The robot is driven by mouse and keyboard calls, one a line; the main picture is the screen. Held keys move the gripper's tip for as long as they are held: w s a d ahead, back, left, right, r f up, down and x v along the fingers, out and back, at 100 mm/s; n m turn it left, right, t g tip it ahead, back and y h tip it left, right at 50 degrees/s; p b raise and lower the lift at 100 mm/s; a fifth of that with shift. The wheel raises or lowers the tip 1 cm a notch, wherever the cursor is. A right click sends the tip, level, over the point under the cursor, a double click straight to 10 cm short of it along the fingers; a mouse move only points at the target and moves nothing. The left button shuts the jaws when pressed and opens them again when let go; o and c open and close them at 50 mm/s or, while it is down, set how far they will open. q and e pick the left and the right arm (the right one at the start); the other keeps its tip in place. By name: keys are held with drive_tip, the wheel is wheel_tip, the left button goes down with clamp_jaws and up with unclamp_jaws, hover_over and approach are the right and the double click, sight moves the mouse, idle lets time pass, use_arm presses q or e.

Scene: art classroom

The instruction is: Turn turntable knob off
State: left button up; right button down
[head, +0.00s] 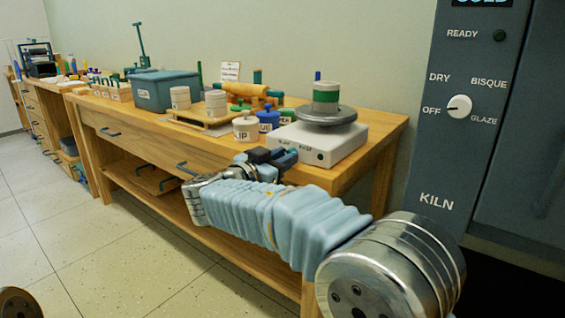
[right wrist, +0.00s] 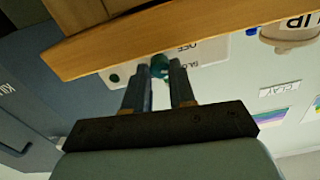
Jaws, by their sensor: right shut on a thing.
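The turntable has a white box base (head: 318,146) with a grey round wheel head (head: 312,133) on top, near the right end of the wooden workbench. A green-banded grey cylinder (head: 326,97) stands on the wheel head. My right gripper (head: 287,157) is at the front face of the base. In the right wrist view, the right gripper (right wrist: 161,72) is shut on a small teal knob (right wrist: 160,62), one finger on each side. The white base (right wrist: 210,52) shows upside-down lettering, including "OFF", beside the knob. The fingers partly hide the knob. My left gripper is not in view.
The wooden bench edge (right wrist: 190,25) lies close to the fingers. A white lidded jar (head: 246,129) and a blue jar (head: 268,119) stand left of the turntable. A blue bin (head: 160,92) stands farther left. The kiln panel (head: 470,130) rises at the right. The floor in front is clear.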

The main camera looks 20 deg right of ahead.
drive_tip(key=shift+n+b, duration=0.8)
drive_tip(key=shift+n, duration=1.3)
drive_tip(key=c, duration=0.9)
unclamp_jaws()
drive_tip(key=shift+c, duration=0.2)
drive_tip(key=v, duration=1.3)
drive_tip(key=shift+s+a, duration=0.25)
drive_tip(key=shift+a, duration=0.05)
